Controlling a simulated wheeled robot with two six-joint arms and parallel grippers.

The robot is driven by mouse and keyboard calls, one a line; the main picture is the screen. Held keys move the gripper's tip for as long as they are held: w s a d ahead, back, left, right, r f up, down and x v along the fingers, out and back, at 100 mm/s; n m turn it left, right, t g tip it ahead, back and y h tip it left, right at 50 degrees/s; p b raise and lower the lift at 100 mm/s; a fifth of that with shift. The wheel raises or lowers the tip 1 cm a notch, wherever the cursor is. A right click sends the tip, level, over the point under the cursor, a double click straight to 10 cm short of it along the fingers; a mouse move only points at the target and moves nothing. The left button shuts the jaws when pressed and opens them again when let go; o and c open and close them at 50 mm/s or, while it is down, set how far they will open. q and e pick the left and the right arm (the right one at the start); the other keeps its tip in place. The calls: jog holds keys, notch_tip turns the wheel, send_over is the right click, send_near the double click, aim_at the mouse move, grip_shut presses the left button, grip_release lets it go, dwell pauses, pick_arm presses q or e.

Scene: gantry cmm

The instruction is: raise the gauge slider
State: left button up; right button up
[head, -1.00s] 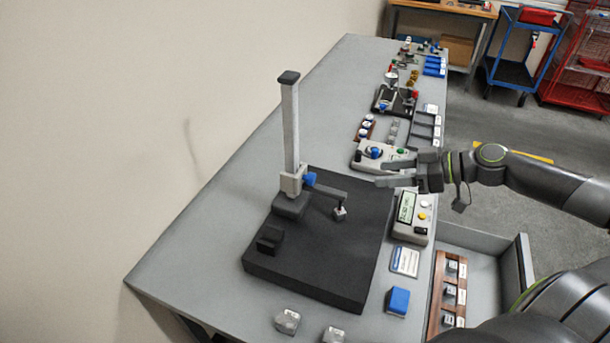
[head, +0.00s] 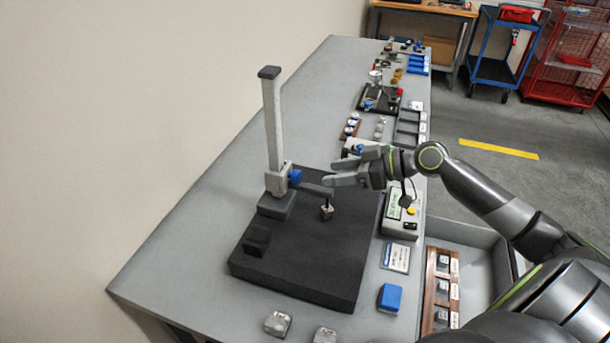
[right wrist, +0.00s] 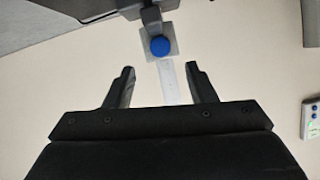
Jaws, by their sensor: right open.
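The height gauge has a tall pale column (head: 273,125) rising from a dark base on a black surface plate (head: 300,275). Its grey slider (head: 277,180) sits low on the column, with a blue knob (head: 295,176) on its right side. A dark arm with a small probe tip (head: 326,212) reaches out from the slider. My right gripper (head: 334,174) is open and empty, to the right of the knob and apart from it. In the right wrist view the blue knob (right wrist: 160,46) lies ahead, between the lines of the two fingers (right wrist: 164,76). My left gripper is not in view.
A readout box (head: 400,215) stands at the plate's right edge, close to my right arm. A blue block (head: 391,297) and metal blocks (head: 278,323) lie in front. Trays and fixtures fill the bench's far end. The bench left of the plate is clear.

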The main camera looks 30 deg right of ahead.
aim_at(300, 177)
jog(key=p+x, duration=0.1)
jog(key=x, duration=0.5)
jog(key=shift+w+a+p, duration=0.3)
jog(key=shift+p, duration=0.1)
jog(key=shift+x, duration=0.85)
jog(key=shift+f, duration=0.15)
jog(key=shift+c, duration=0.3)
grip_shut()
